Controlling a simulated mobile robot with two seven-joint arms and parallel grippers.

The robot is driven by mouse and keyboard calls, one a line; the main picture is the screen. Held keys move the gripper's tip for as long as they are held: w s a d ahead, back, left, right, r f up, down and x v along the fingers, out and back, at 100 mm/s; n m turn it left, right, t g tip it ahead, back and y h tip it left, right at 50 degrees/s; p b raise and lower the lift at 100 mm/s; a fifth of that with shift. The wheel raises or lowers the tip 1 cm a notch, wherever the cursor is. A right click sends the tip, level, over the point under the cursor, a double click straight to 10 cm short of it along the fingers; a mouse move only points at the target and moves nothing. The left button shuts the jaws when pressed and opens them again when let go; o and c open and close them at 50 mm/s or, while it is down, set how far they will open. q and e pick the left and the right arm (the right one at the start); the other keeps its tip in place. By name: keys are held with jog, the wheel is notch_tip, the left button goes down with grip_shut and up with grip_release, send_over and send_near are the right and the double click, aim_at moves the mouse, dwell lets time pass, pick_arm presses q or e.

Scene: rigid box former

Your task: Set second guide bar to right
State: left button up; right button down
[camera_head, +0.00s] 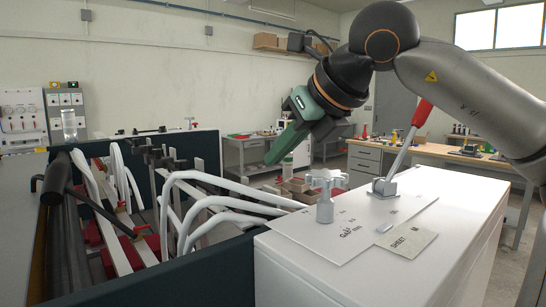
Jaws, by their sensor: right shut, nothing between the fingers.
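My right gripper (275,156), with green fingers, is shut and empty. Its arm comes in from the upper right, and the fingers point down and left above the box former. White bent guide bars stand inside the machine: a near group (208,203) curves to the right toward the white cabinet, and a farther pair (120,172) stands at the left. I cannot tell which one is the second guide bar. The gripper is apart from the bars in the picture. A star-shaped grey knob (325,190) stands on the cabinet top. My left gripper is not in view.
A lever with a red handle (421,113) rises from the white cabinet (380,270), close to my right arm. A labelled sheet (407,241) lies on its top. Dark machine walls (190,275) enclose the bars. A black roller handle (55,180) sits at the left.

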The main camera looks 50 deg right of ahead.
aim_at(246, 178)
jog(key=x, duration=0.8)
jog(key=shift+w+f+p, duration=0.1)
jog(key=shift+f+p, duration=0.05)
jog(key=shift+p, duration=0.2)
jog(key=shift+w, duration=0.35)
jog(key=w+p, duration=0.1)
jog(key=w, duration=0.1)
jog(key=shift+w+d, duration=0.15)
jog(key=shift+w, duration=0.15)
jog(key=shift+s, duration=0.1)
jog(key=shift+r, duration=0.2)
